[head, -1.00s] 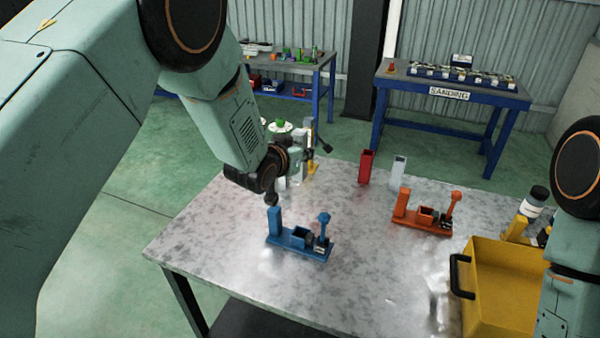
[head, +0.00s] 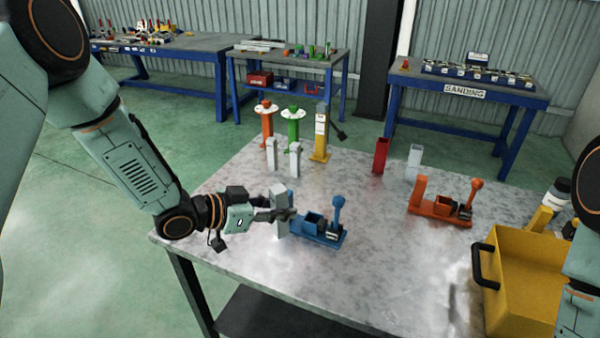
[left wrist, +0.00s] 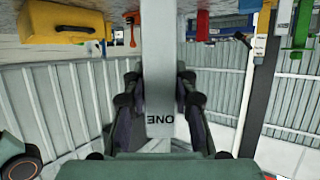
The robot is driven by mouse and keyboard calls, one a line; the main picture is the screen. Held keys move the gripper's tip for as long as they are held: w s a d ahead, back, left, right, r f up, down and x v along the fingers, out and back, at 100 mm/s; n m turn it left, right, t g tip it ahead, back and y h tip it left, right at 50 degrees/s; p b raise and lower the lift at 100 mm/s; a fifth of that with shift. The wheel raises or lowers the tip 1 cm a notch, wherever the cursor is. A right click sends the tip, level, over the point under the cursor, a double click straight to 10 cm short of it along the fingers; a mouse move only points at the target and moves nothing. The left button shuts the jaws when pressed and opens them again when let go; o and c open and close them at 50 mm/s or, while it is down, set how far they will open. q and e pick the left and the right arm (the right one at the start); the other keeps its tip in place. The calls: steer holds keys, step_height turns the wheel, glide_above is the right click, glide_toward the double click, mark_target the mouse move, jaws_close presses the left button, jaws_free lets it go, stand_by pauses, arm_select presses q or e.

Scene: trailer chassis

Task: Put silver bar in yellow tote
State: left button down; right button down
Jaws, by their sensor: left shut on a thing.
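My left gripper (head: 284,215) is shut on an upright silver bar (head: 280,198) at the left part of the metal table, in front of the blue fixture's left end. In the left wrist view the bar (left wrist: 159,60) stands between both fingers, with the letters "ONE" showing upside down on it. I cannot tell whether its lower end touches the table. The yellow tote (head: 537,262) stands at the table's right end, with a black handle on its left side; it also shows in the left wrist view (left wrist: 60,22). My right arm partly covers it, and my right gripper is out of view.
A blue fixture (head: 318,238) stands close beside the held bar, and an orange fixture (head: 440,210) stands left of the tote. Red (head: 380,156) and pale (head: 414,160) posts, a yellow stand (head: 320,150) and two grey posts (head: 271,155) stand farther back. The front middle of the table is clear.

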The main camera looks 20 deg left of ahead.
arm_select(q)
steer(key=s+f+m+g+h+b, duration=0.1)
steer(key=s+f+m+b, duration=0.1)
steer(key=s+f+b, duration=1.1)
steer(key=f+b, duration=0.2)
steer(key=b, duration=0.1)
steer(key=shift+s+d+g+h+b, duration=0.2)
steer(key=shift+d+g+h+b, duration=0.1)
steer(key=shift+d+g+b, duration=0.1)
